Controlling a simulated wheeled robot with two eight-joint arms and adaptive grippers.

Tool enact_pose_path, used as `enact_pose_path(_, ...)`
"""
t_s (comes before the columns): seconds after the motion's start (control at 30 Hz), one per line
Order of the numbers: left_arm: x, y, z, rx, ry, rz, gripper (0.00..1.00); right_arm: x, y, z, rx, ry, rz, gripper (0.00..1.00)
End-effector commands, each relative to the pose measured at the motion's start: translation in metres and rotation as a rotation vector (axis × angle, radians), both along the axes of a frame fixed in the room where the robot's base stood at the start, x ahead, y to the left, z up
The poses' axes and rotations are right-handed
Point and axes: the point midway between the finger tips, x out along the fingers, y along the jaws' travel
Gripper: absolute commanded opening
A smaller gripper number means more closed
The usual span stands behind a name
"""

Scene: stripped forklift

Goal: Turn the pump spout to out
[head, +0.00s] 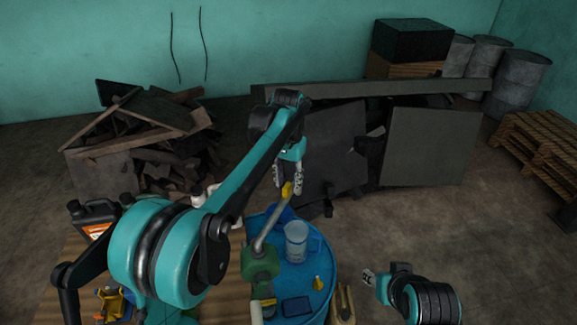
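The hand pump (260,262) has a green body and stands on the near left part of the blue drum (318,258). Its grey spout (271,225) slants up and away toward the drum's far side and ends in a yellow tip (287,191). My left gripper (288,187) reaches over from the left and points down at the tip. Its two fingers are apart, one on each side of the tip; I cannot tell whether they touch it. My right gripper (369,276) is low at right, away from the pump; its finger opening is unclear.
A clear measuring jug (296,240) stands on the drum right of the spout. A small yellow item (317,283) and a dark blue flat item (296,306) lie nearer. A black canister (95,218) stands on the wooden table at left. Scrap panels (430,145) stand behind.

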Motion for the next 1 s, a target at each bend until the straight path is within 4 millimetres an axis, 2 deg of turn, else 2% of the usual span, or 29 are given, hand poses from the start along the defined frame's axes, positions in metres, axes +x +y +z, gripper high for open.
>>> enact_pose_path(0.2,0.0,-0.001,0.05,0.0,0.0,-0.001,0.36,0.0,0.0,0.0,0.0,0.0,0.0,0.4)
enact_pose_path(0.43,0.0,-0.002,0.086,0.0,0.0,-0.002,0.36,0.0,0.0,0.0,0.0,0.0,0.0,0.4)
enact_pose_path(0.6,0.0,-0.002,0.094,0.0,0.0,-0.002,0.36,0.0,0.0,0.0,0.0,0.0,0.0,0.4)
enact_pose_path(1.0,0.0,-0.002,0.094,0.0,0.0,-0.002,0.36,0.0,0.0,0.0,0.0,0.0,0.0,0.4)
